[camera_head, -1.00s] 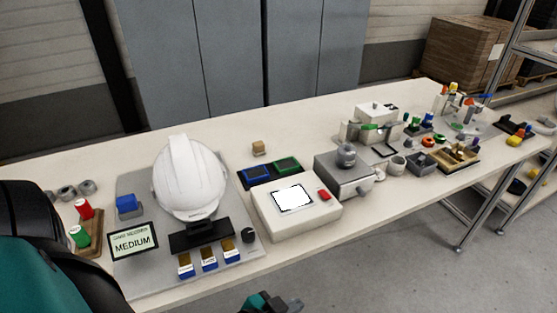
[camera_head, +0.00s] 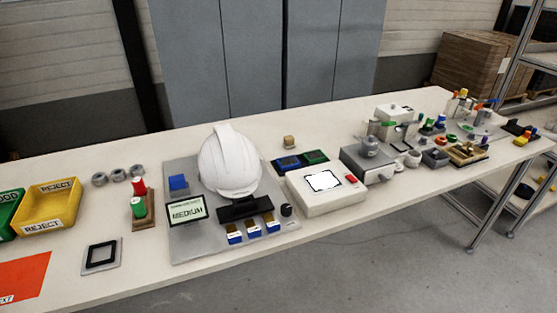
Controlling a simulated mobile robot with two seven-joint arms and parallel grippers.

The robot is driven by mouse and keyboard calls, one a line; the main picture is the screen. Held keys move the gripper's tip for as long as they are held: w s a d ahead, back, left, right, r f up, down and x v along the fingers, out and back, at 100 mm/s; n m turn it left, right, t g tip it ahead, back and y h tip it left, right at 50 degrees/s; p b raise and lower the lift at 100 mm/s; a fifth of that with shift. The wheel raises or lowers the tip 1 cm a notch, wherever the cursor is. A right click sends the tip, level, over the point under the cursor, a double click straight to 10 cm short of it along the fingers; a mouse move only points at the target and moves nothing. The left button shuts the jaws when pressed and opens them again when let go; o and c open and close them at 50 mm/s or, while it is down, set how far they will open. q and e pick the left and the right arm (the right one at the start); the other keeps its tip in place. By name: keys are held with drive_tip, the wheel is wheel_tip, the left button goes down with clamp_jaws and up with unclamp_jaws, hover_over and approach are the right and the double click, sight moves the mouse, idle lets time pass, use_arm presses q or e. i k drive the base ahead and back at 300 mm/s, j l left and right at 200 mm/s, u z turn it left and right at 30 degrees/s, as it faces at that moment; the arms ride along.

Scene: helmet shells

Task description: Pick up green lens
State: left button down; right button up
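I cannot tell for certain which green item is the green lens. A flat green piece (camera_head: 314,157) lies in a dark holder beside a blue piece (camera_head: 288,163), behind the white box with a screen. Another small green piece (camera_head: 387,126) sits among the grey fixtures farther right. More small green parts (camera_head: 427,124) stand near the table's right end, too small to make out. Neither of my grippers is in view.
A white helmet (camera_head: 230,162) stands on a grey station plate with a MEDIUM display (camera_head: 187,210). The white screen box (camera_head: 325,200) is right of it. A yellow REJECT bin (camera_head: 50,222), red and green spools and a black square frame (camera_head: 102,253) are at left.

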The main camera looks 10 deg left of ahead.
sight(314, 157)
drive_tip(key=i+u, duration=0.1)
drive_tip(key=i, duration=0.25)
drive_tip(key=k+j+u, duration=0.1)
drive_tip(key=k+u, duration=0.35)
drive_tip(key=l+u, duration=0.15)
drive_tip(key=u, duration=0.25)
drive_tip(key=l+u, duration=0.15)
drive_tip(key=u, duration=0.3)
drive_tip(key=l+u, duration=0.15)
drive_tip(key=u, duration=0.25)
drive_tip(key=k+l+u, duration=0.1)
drive_tip(key=l+u, duration=0.25)
drive_tip(key=k+l+u, duration=0.2)
drive_tip(key=l+u, duration=0.15)
drive_tip(key=k+l+u, duration=0.15)
drive_tip(key=l, duration=0.3)
drive_tip(key=k+l+u, duration=0.1)
drive_tip(key=k+l, duration=0.25)
